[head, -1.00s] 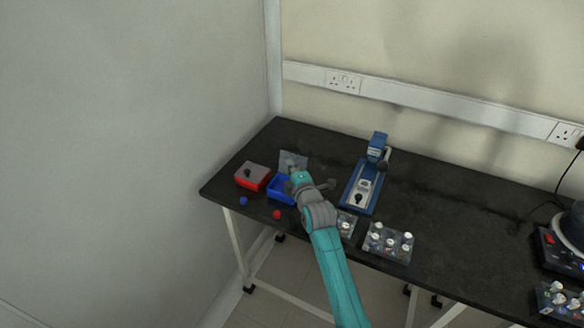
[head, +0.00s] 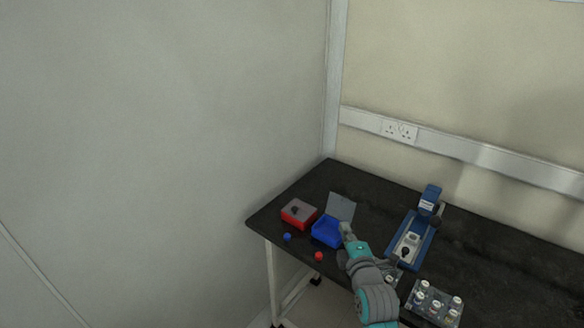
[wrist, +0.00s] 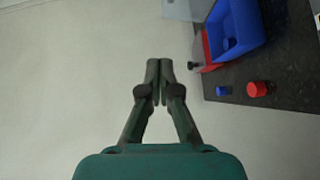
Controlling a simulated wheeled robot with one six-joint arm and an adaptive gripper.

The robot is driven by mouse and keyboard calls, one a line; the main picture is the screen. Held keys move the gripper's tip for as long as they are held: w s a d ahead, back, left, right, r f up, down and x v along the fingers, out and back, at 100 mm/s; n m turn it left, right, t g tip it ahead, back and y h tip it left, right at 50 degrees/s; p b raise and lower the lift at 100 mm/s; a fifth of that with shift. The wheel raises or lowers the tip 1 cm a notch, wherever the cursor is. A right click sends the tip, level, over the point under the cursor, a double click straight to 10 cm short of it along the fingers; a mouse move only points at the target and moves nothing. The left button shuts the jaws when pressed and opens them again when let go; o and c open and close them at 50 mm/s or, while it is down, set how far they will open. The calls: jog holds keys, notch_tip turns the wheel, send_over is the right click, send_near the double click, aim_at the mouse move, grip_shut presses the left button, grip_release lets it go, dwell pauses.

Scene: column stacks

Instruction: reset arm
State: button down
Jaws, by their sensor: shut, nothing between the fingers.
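My gripper (wrist: 159,70) is shut and empty in the wrist view. It points down over the pale floor, just off the edge of the black table. In the head view my teal and grey arm reaches toward the table's left end, beside the open blue box. The gripper's fingertips are hard to make out in that view.
The black table (head: 480,262) holds a blue box (head: 326,232) with its lid up, a red box (head: 299,214) with a grey lid, a blue cap (head: 287,237), a red cap (head: 319,256), a blue device (head: 414,238) and a rack of vials (head: 434,303). A wall stands left.

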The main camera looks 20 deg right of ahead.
jog(key=s+a+f+m, duration=0.3)
jog(key=s+f, duration=0.1)
jog(key=s, duration=0.5)
jog(key=s+a+f+m+g+y, duration=0.1)
jog(key=s+a+f+m, duration=0.2)
jog(key=s, duration=0.5)
jog(key=s+a+f+m, duration=0.2)
jog(key=s+f, duration=0.3)
jog(key=s, duration=0.4)
jog(key=s+a+r+m, duration=0.2)
jog(key=s+r+m, duration=0.1)
jog(key=s, duration=0.9)
jog(key=s+a+r+m+g+y, duration=0.1)
jog(key=s+a+r+m, duration=0.1)
jog(key=s, duration=0.9)
jog(key=shift+s+r+m+y, duration=0.35)
jog(key=shift+r+m, duration=0.5)
jog(key=shift+m, duration=0.35)
